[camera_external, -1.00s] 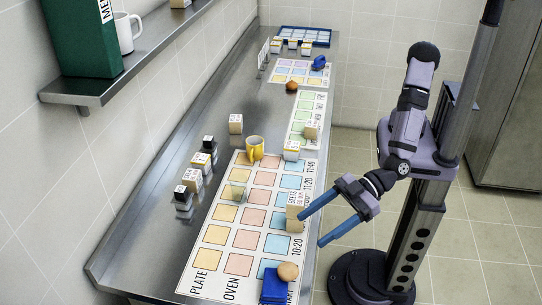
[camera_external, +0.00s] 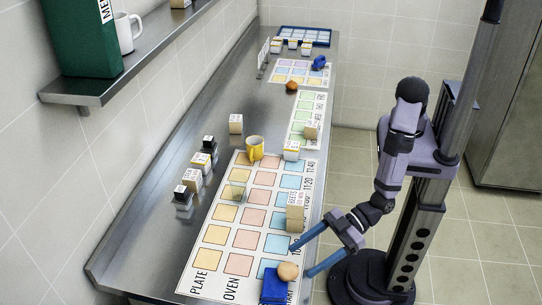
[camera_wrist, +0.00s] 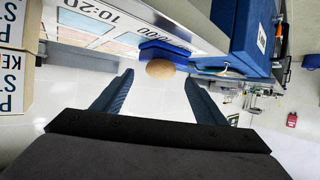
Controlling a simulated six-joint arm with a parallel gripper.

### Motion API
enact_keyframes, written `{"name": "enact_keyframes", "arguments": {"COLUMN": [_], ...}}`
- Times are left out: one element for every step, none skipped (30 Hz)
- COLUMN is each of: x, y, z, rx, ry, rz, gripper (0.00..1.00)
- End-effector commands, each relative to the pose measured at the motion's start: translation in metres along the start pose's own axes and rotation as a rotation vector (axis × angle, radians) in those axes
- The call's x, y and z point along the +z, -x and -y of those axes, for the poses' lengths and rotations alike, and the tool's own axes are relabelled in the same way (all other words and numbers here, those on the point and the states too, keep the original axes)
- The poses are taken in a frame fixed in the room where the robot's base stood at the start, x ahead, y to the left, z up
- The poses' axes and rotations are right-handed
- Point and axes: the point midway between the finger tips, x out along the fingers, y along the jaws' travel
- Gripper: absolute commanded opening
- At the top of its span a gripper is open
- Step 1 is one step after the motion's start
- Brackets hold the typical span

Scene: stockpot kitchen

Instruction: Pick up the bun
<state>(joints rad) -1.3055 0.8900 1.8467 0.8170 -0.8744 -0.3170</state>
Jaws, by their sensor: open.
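The tan, round bun (camera_external: 288,271) is at the near end of the counter, at the upper right corner of a blue block (camera_external: 273,287). I cannot tell whether it rests on the block or beside it. In the wrist view, the bun (camera_wrist: 160,69) shows just beyond the fingertips, between them, with a blue piece behind it. My gripper (camera_external: 300,261) is open and empty, its blue fingers pointing left toward the bun. It also shows in the wrist view (camera_wrist: 158,77), one finger on each side.
A box labelled BEETS (camera_external: 295,218) stands on the printed mat (camera_external: 212,258), close above my gripper. A yellow mug (camera_external: 255,149) and several small boxes are farther along. A dark orange round thing (camera_external: 292,86) lies far back. Floor lies open right of the counter.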

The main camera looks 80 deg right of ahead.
Motion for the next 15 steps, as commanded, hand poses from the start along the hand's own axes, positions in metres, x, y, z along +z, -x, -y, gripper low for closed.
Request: {"name": "enact_keyframes", "arguments": {"x": [0.000,0.000,0.000,0.000,-0.001,-0.001,-0.001,-0.002,-0.002,-0.002,-0.003,-0.003,-0.004,-0.003,-0.003], "y": [-0.001,-0.001,-0.001,-0.002,-0.003,-0.005,-0.007,-0.009,-0.013,-0.016,-0.019,-0.023,-0.026,-0.029,-0.034], "z": [0.000,0.000,0.000,0.000,0.000,0.000,0.000,0.000,0.000,0.000,0.000,0.000,0.001,0.001,0.001], "rx": [0.000,0.000,0.000,0.000,0.000,0.000,0.001,0.001,0.002,0.003,0.003,0.003,0.002,0.002,0.001], "ry": [0.000,0.000,0.000,0.000,0.000,0.000,0.000,0.000,0.000,0.000,-0.001,0.000,0.000,0.001,0.000], "rz": [0.000,0.000,0.000,0.000,0.000,0.000,0.001,0.001,0.001,0.001,0.000,0.001,0.000,0.001,0.000], "gripper": [0.66,0.66,0.66,0.66,0.66,0.66,0.66,0.66,0.66,0.66,0.66,0.66,0.66,0.66,0.66]}}
